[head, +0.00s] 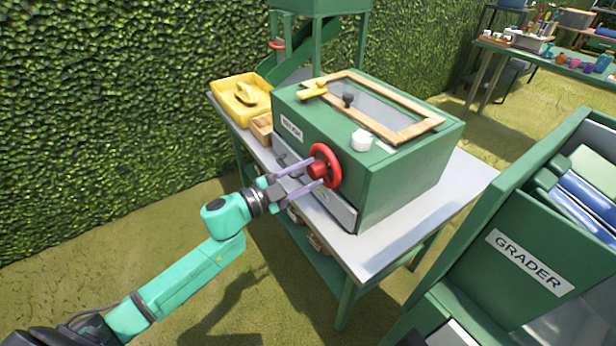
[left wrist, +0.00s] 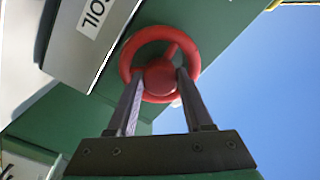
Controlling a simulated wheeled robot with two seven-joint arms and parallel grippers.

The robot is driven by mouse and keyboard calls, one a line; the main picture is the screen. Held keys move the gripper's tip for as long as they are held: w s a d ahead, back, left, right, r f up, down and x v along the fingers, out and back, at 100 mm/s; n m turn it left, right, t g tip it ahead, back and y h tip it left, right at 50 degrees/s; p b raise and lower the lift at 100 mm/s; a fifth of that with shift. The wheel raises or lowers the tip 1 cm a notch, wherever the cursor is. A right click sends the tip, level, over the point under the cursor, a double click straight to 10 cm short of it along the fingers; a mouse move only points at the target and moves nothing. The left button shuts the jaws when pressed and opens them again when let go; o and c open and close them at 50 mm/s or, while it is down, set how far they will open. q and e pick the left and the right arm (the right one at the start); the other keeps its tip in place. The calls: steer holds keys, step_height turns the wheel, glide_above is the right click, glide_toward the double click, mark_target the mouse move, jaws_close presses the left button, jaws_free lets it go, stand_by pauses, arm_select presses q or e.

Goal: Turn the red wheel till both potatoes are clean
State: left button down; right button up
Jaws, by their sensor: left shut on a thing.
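The red wheel (head: 324,166) is on the front of a green washer box (head: 400,172) on a metal table. My left gripper (head: 314,174) reaches it from the front, its two fingers shut on the wheel's red hub. In the left wrist view the wheel (left wrist: 160,64) shows its ring and hub, with the fingers (left wrist: 158,92) on either side of the hub. The lid (head: 372,105) has a wooden frame around a clouded pane. I cannot make out potatoes through it. My right gripper is not in view.
A yellow tray (head: 230,110) and a small wooden box (head: 262,126) stand left of the washer. A green grader (head: 525,262) stands close on the right. The tabletop (head: 452,198) is bare right of the washer. A hedge is behind.

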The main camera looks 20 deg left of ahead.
arm_select(q)
steer(key=m+b, duration=0.2)
steer(key=m, duration=0.2)
steer(key=shift+f+m, duration=0.15)
steer(key=shift+m, duration=0.25)
steer(key=m+b, duration=0.2)
steer(key=m, duration=0.1)
steer(key=shift+m, duration=0.4)
steer(key=m+b, duration=0.2)
steer(key=m, duration=0.1)
steer(key=shift+m+b, duration=0.3)
steer(key=m+b, duration=0.3)
steer(key=m, duration=0.1)
steer(key=shift+m+h, duration=0.3)
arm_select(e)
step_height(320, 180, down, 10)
arm_select(q)
steer(key=m+b, duration=0.2)
steer(key=shift+m, duration=0.7)
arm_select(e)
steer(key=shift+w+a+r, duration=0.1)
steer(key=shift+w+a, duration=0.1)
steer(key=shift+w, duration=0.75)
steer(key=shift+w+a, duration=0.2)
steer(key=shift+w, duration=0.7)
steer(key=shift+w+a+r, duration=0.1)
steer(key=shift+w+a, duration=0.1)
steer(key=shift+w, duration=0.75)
